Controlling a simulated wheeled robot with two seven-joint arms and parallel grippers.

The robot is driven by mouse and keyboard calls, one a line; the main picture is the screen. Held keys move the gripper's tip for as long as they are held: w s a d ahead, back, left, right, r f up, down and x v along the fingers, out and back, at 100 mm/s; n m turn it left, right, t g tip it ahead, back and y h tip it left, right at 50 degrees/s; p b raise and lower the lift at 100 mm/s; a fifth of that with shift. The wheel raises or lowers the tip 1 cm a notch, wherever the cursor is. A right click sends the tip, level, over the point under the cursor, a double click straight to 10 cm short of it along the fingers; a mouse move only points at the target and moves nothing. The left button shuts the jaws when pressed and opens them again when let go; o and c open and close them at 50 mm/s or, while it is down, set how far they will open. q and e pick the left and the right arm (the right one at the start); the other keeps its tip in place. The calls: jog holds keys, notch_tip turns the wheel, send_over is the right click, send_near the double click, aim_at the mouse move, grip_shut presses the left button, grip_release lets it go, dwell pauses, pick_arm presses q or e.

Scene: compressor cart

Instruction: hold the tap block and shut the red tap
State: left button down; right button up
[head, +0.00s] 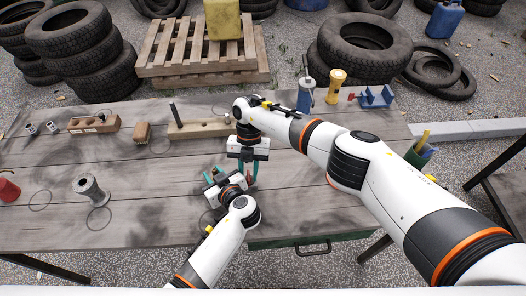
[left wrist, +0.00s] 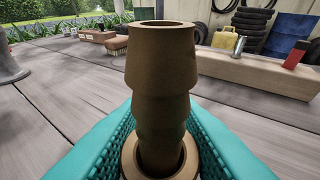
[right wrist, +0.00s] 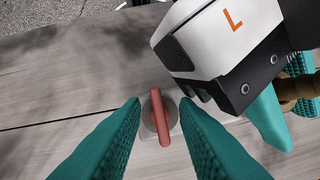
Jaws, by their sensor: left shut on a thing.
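The red tap (right wrist: 161,117) is a narrow bar handle on a round grey base in the right wrist view. My right gripper (right wrist: 160,103) is open, pointing down, with one teal finger on each side of the handle and gaps showing. My left gripper (head: 214,175) is shut on the tap block. The block's ribbed brass hose end (left wrist: 160,75) stands up between the teal fingers in the left wrist view. In the head view the grippers hide most of the block and tap; the right gripper (head: 247,176) is close beside the left.
A wooden beam with a dark peg (head: 205,129) lies behind the grippers. A metal spool (head: 90,191) and a red can (head: 8,188) stand at the left. The left-front tabletop is mostly clear.

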jog(key=m+y, duration=0.1)
jog(key=m, duration=0.3)
jog(key=m+t+y, duration=0.1)
jog(key=m, duration=0.2)
jog(key=shift+s+d+y, duration=0.1)
jog(key=shift+d+y, duration=0.15)
jog(key=shift+y, duration=0.05)
jog(key=m+t+y, duration=0.1)
jog(key=m, duration=0.2)
jog(key=shift+m, duration=0.4)
jog(key=m+t, duration=0.1)
jog(key=m, duration=0.3)
jog(key=shift+s+m+t+y, duration=0.15)
jog(key=shift+m+t+y, duration=0.15)
jog(key=shift+t, duration=0.1)
jog(key=v, duration=1.2)
jog(key=a+f+n+g, duration=0.1)
jog(key=f+n, duration=0.1)
jog(key=f, duration=0.1)
jog(key=a+f+n+g+h, duration=0.1)
jog(key=a+f+n, duration=0.1)
jog(key=f+n, duration=0.1)
jog(key=a+f+n, duration=0.1)
jog(key=f+n, duration=0.2)
jog(key=f, duration=0.2)
jog(key=shift+s+a+f+g, duration=0.1)
jog(key=shift+a+g, duration=0.3)
